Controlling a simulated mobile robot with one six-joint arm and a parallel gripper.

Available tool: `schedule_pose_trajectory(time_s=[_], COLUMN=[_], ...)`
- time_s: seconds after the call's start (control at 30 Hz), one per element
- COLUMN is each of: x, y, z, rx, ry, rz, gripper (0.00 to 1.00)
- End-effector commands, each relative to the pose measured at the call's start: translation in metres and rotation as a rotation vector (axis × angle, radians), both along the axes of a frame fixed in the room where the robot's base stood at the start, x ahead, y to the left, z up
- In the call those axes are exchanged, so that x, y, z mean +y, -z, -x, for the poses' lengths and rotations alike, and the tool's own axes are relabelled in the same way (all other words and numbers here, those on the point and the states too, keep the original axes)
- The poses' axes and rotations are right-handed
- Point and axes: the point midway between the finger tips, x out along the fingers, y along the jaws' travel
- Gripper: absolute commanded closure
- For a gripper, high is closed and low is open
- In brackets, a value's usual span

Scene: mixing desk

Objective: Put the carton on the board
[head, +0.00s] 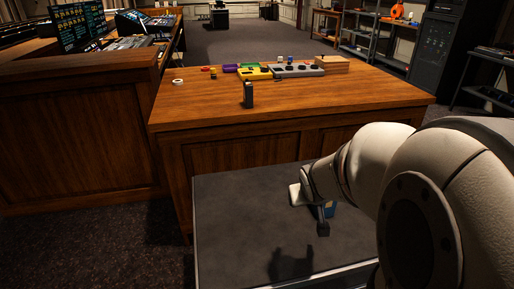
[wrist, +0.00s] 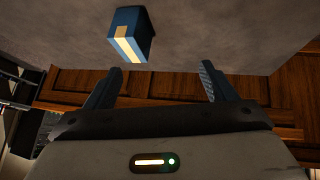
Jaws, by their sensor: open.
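The carton is a blue box with a yellow stripe. It shows in the wrist view (wrist: 127,38) on the grey surface, just beyond the fingertips and left of centre. In the head view the carton (head: 330,209) is mostly hidden behind a dark finger. My gripper (wrist: 157,72) is open, with nothing between its fingers. In the head view my gripper (head: 321,218) is low over the grey surface, close to the carton. I cannot tell for sure which thing is the board; a light wooden piece (head: 320,65) lies at the back right of the desk.
The grey surface (head: 235,215) is in front of the wooden desk (head: 200,112). A black upright object (head: 248,95) stands on the desk. The desk's right front is clear.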

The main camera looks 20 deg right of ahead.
Motion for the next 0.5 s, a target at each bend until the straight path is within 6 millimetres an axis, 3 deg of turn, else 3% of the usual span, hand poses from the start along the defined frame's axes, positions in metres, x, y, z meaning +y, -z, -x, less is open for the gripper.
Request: schedule_pose_trajectory(time_s=[0.03,0.2,0.33,0.5], x=[-0.025,-0.082,-0.109,-0.124], y=[0.028,0.069,0.097,0.117], z=[-0.012,-0.043,-0.052,-0.049], rx=[-0.056,-0.281,-0.437,-0.584], ry=[0.011,-0.032,-0.09,-0.149], rz=[0.02,0.044,0.012,-0.054], gripper=[0.18,0.18,0.18,0.18])
